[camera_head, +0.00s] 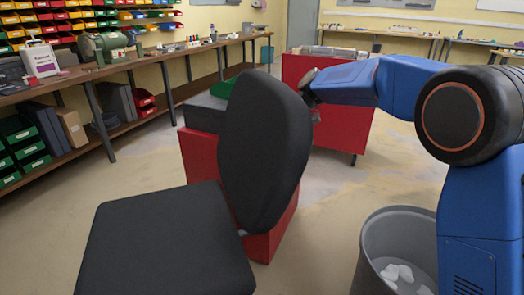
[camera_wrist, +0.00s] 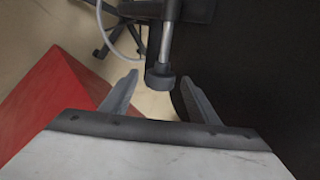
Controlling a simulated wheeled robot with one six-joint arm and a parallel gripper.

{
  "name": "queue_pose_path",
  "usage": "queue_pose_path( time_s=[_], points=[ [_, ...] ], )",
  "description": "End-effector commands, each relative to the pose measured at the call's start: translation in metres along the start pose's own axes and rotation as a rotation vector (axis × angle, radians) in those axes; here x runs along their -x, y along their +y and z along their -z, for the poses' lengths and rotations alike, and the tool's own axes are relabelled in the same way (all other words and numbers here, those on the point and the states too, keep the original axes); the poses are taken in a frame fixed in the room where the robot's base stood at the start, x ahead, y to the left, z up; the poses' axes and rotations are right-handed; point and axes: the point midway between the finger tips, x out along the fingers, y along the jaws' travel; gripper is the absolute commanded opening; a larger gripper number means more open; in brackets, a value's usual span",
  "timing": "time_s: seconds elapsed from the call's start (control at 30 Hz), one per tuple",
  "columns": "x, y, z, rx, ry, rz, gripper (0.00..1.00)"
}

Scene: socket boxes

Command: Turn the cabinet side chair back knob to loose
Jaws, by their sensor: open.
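The black office chair has its back (camera_head: 265,150) upright and its seat (camera_head: 165,245) at the lower left in the head view. A dark round knob (camera_wrist: 160,80) sits at the end of a grey rod (camera_wrist: 167,40) in the wrist view, beside the dark chair back (camera_wrist: 255,70). My gripper (camera_wrist: 159,76) is open, with one finger on each side of the knob and visible gaps between. Whether the knob lies fully between the fingertips or just beyond them I cannot tell. In the head view the chair back hides the knob and most of my gripper.
A red cabinet (camera_head: 200,158) stands close behind the chair; a red surface (camera_wrist: 55,100) fills the wrist view's left. Another red cabinet (camera_head: 345,125) stands farther back. A grey bin (camera_head: 375,235) with white scraps is at the lower right. A long workbench (camera_head: 150,58) lines the left wall.

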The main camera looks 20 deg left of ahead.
Motion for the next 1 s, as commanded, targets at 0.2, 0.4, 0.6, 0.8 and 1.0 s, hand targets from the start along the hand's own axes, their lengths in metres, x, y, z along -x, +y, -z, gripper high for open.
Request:
queue_pose_path(
  time_s=[0.2,0.4,0.6,0.8,1.0],
  points=[
    [-0.0085,0.0004,-0.0001,-0.001,0.001,0.000,0.55],
    [-0.0086,0.0003,0.0000,-0.001,0.001,0.000,0.55],
    [-0.0084,0.0003,0.0000,0.000,0.001,0.000,0.14],
    [-0.0084,0.0007,0.0000,-0.001,0.000,0.008,0.14],
    [-0.0086,0.0028,0.0001,-0.003,0.000,0.072,0.14]
  ],
)
